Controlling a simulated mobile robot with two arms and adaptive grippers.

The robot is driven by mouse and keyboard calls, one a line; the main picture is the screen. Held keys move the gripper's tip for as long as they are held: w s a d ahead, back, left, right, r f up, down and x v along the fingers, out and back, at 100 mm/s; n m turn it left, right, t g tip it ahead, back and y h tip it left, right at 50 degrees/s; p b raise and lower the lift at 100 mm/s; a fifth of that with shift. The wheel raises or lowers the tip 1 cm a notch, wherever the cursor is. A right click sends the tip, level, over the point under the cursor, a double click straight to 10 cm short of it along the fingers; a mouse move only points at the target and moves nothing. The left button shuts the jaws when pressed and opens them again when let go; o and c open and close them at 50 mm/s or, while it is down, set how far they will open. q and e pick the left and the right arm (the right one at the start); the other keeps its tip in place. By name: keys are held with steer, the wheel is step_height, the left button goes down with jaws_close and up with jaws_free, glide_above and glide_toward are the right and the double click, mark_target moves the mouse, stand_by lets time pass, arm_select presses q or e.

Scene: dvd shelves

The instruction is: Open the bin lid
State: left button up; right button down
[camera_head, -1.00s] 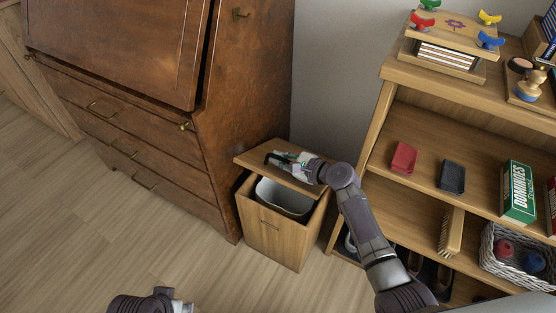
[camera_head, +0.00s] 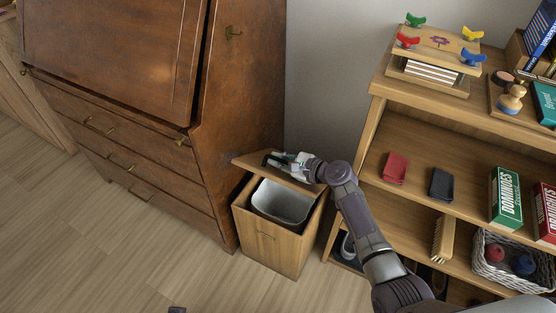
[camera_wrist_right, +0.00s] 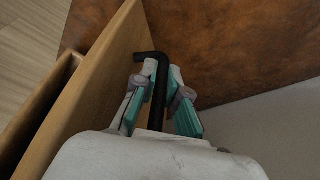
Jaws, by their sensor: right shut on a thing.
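The wooden bin (camera_head: 268,238) stands on the floor between the dark cabinet and the shelf. Its lid (camera_head: 247,161) is tilted up at the front, and the white inner bucket (camera_head: 283,201) shows in the opening. My right gripper (camera_head: 278,160) is at the lid's top, shut on the black lid handle (camera_head: 267,158). In the right wrist view the gripper (camera_wrist_right: 160,95) has its two teal-padded fingers on either side of the black handle (camera_wrist_right: 158,88), beside the raised lid (camera_wrist_right: 95,85). My left gripper cannot be made out; only a dark sliver shows at the bottom edge of the head view.
A dark wooden cabinet (camera_head: 120,100) stands close on the bin's left. A wooden shelf (camera_head: 372,140) with boxes, trays and a wicker basket (camera_head: 490,268) stands on its right. The floor (camera_head: 90,240) in front of the bin is clear.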

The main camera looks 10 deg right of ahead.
steer(key=shift+d, duration=0.1)
steer(key=c, duration=1.5)
jaws_free()
steer(key=v, duration=1.2)
steer(key=shift+f, duration=0.1)
